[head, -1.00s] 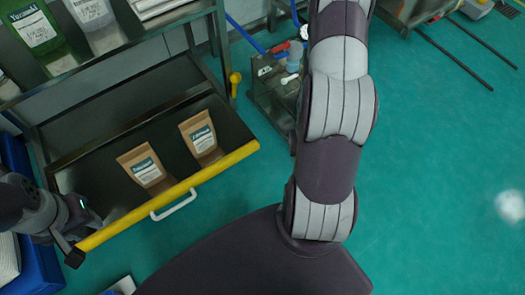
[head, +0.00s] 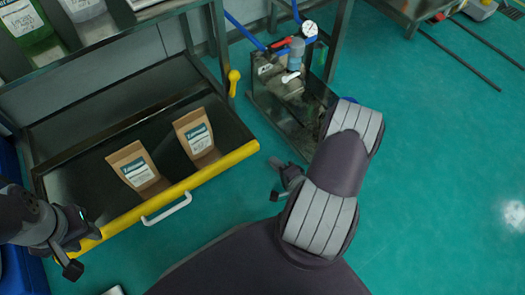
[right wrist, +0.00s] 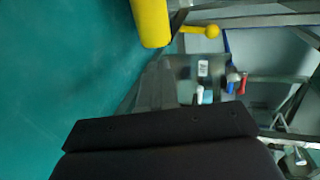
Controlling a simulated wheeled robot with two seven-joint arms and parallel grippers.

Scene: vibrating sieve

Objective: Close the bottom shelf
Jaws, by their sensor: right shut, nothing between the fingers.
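The bottom shelf (head: 95,190) is a dark tray pulled out from the metal rack in the head view. It has a yellow front bar (head: 205,172) with a white handle (head: 166,209). The end of a yellow bar (right wrist: 150,22) also shows in the right wrist view. My left gripper (head: 80,245) is at the left end of the front bar; whether it touches it or is open is unclear. My right gripper (head: 276,180) is shut and empty, just right of the bar's right end and apart from it.
A metal tank with a gauge and valves (head: 285,85) stands right of the rack. A yellow knob (head: 234,78) sticks out at the rack's right post. Green floor (head: 430,170) is clear at right.

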